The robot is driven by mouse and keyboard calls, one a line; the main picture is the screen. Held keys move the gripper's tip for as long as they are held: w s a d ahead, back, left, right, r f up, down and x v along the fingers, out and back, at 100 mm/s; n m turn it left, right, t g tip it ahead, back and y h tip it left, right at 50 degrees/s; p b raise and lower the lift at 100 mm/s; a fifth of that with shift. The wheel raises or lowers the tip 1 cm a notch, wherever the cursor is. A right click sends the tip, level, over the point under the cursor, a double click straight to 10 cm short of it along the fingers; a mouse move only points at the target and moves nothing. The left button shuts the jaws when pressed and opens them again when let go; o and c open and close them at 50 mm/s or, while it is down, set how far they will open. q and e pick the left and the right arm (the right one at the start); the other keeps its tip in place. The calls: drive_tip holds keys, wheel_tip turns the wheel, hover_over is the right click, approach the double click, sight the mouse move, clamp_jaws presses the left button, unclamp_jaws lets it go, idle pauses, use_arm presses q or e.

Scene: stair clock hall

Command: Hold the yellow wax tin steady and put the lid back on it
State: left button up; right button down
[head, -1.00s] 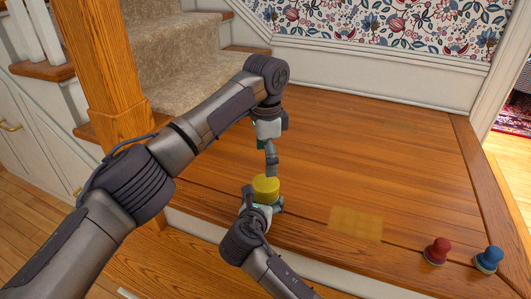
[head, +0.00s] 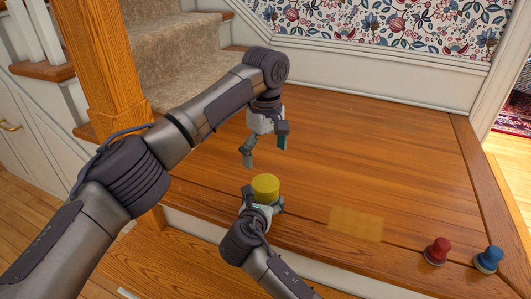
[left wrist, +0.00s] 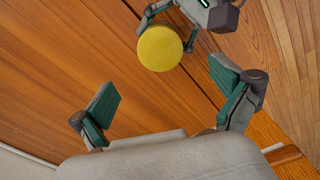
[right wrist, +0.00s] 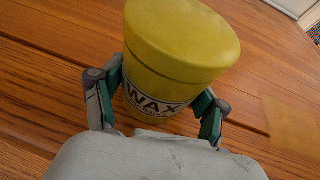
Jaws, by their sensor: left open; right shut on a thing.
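The yellow wax tin (head: 265,193) stands upright on the wooden landing, with its "WAX" label facing my right wrist camera (right wrist: 160,98). Its yellow lid (right wrist: 185,35) sits on top, and a thin seam runs below the lid's rim with no clear gap or tilt. My right gripper (head: 263,209) is shut around the lower body of the tin; its fingers press both sides in the right wrist view. My left gripper (head: 265,154) is open and empty above the tin, apart from the lid. In the left wrist view the round lid top (left wrist: 160,48) lies beyond the open fingers.
A pale yellow square patch (head: 357,224) lies on the boards right of the tin. A red knobbed object (head: 437,250) and a blue one (head: 488,260) stand near the front right edge. A wooden post (head: 105,70) and carpeted stairs (head: 185,50) are at left. The back boards are clear.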

sight(265, 182)
use_arm(q)
drive_tip(key=shift+n, duration=0.3)
wheel_tip(265, 182, down, 8)
drive_tip(key=shift+f, duration=0.1)
idle(0.6)
